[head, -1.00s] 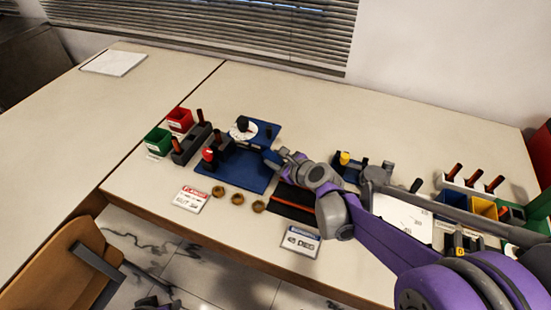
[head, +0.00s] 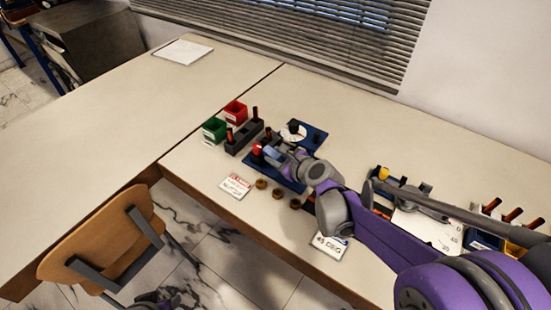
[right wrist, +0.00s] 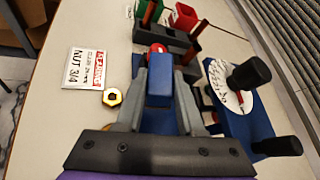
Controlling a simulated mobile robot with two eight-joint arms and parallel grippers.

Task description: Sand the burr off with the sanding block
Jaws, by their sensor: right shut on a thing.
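My right gripper (head: 274,153) is shut on a blue block (right wrist: 160,85), which looks like the sanding block. The block sits between the two fingers in the right wrist view and also shows in the head view (head: 270,150). A red-topped piece (head: 257,150) stands at the left edge of the blue plate (head: 290,182), close by the block. In the right wrist view the red piece (right wrist: 157,47) is partly hidden behind the block, and I cannot tell whether they touch. No burr can be made out.
Brass nuts (head: 261,183) and a label card (head: 235,185) lie in front. A dark tool rack (head: 244,137), green bin (head: 214,129) and red bin (head: 235,112) stand beyond. The table's left is mostly clear.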

